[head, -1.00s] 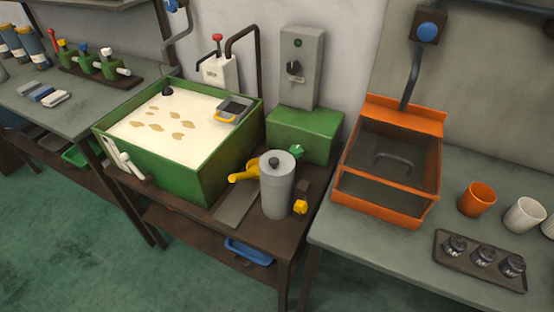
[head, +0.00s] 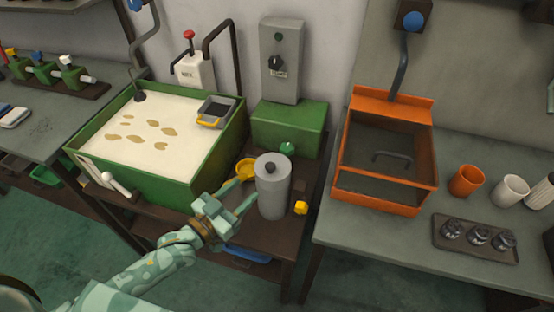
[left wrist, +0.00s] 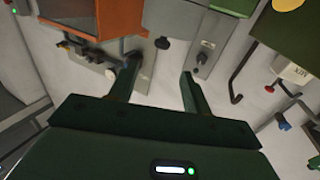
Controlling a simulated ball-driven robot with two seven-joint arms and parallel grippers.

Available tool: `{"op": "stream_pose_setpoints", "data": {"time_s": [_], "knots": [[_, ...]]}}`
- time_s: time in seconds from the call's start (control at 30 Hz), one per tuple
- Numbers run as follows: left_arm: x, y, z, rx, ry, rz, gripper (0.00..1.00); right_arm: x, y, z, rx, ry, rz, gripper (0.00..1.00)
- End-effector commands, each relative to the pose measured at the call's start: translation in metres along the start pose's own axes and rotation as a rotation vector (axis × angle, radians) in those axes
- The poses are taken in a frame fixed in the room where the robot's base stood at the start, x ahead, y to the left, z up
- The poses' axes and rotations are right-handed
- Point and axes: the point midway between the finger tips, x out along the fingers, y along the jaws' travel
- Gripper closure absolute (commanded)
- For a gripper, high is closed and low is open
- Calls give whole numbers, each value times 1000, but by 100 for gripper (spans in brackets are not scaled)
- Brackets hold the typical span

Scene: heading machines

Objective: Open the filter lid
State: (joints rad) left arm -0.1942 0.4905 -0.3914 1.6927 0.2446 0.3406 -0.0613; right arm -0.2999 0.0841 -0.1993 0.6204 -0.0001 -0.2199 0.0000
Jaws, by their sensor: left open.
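A grey upright canister (head: 273,192), which looks like the filter, stands on the dark middle bench. Its round lid (head: 281,164) sits on top with a dark knob (head: 269,168) at its centre, and the lid looks closed. My left gripper (head: 248,192) is open and empty, just left of the canister and lower than the lid in the head view. Whether a finger touches the canister I cannot tell. In the left wrist view, the two fingers of the gripper (left wrist: 158,78) are apart with nothing between them. My right gripper is not in view.
A green vat (head: 190,185) stands left. An orange framed box (head: 385,200) is on the right table.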

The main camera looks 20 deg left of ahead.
Motion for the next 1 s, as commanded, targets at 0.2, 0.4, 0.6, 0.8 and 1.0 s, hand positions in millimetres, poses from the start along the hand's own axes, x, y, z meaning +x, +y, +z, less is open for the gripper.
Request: {"op": "stream_pose_setpoints", "data": {"time_s": [0.2,0.4,0.6,0.8,1.0], "knots": [[58,0,1,0,3,-1,51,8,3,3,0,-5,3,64],[103,-1,2,2,-1,-1,51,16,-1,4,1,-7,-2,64],[129,0,2,1,-2,-1,51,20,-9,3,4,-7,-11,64],[135,0,1,2,-3,-1,51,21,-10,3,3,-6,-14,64],[135,0,1,2,-3,-1,60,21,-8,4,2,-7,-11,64]]}}
